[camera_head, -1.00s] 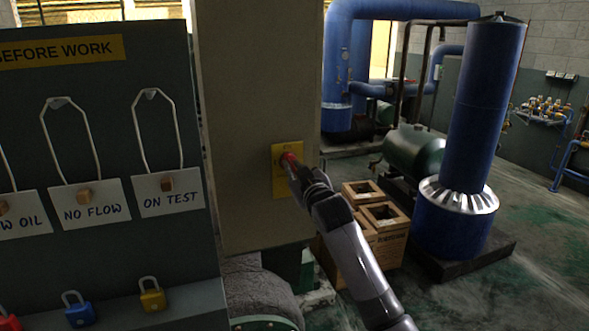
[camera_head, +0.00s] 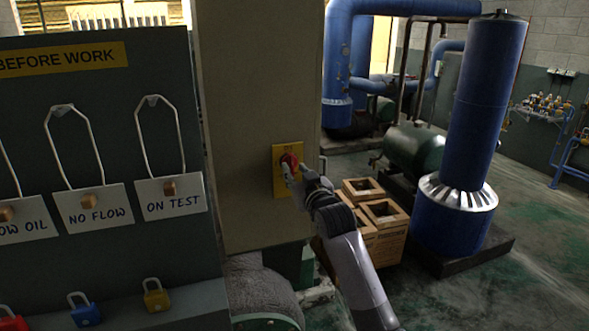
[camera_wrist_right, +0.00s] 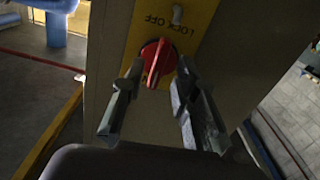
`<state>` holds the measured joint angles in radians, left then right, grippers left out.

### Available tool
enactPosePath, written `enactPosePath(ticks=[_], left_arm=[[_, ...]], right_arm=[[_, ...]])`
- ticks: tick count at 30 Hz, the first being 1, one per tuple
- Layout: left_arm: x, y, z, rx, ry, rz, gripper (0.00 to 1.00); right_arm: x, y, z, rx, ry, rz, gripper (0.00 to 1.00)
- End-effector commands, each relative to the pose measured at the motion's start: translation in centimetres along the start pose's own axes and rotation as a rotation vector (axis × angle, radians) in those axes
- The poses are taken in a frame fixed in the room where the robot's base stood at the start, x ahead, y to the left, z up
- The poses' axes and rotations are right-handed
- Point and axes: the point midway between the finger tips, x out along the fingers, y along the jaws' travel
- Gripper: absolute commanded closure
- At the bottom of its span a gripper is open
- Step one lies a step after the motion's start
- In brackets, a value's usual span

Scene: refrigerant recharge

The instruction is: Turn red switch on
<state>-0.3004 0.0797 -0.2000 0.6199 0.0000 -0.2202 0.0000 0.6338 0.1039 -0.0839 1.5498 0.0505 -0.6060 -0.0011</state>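The red switch (camera_head: 289,161) is a round red knob on a yellow plate (camera_head: 287,186), fixed to the side of a beige cabinet. It also shows in the right wrist view (camera_wrist_right: 155,62), with its raised grip bar near upright in the picture and "LOCK OFF" lettering upside down above it. My right gripper (camera_head: 294,176) is just in front of the knob and a little below right of it in the head view. In the right wrist view its two fingers (camera_wrist_right: 159,80) are spread, one on each side of the knob's grip bar, and hold nothing. My left gripper is not in view.
The beige cabinet (camera_head: 255,100) stands beside a dark board with hanging tags (camera_head: 94,207) and several padlocks (camera_head: 156,297). Wooden crates (camera_head: 385,213) and a blue cylinder (camera_head: 480,130) stand to the right. Green-stained floor is open at far right.

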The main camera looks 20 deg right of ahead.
Motion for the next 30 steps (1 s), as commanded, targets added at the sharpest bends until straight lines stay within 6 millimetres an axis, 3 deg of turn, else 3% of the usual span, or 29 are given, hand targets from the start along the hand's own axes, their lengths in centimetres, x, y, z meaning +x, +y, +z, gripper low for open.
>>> enactPosePath(ticks=[21, 30], left_arm=[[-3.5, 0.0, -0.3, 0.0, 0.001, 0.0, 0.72], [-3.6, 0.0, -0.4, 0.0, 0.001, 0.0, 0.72]], right_arm=[[-7.1, 0.1, -0.2, -0.002, 0.0, 0.001, 0.72], [-7.5, 0.1, -0.1, -0.001, 0.001, 0.001, 0.72]])
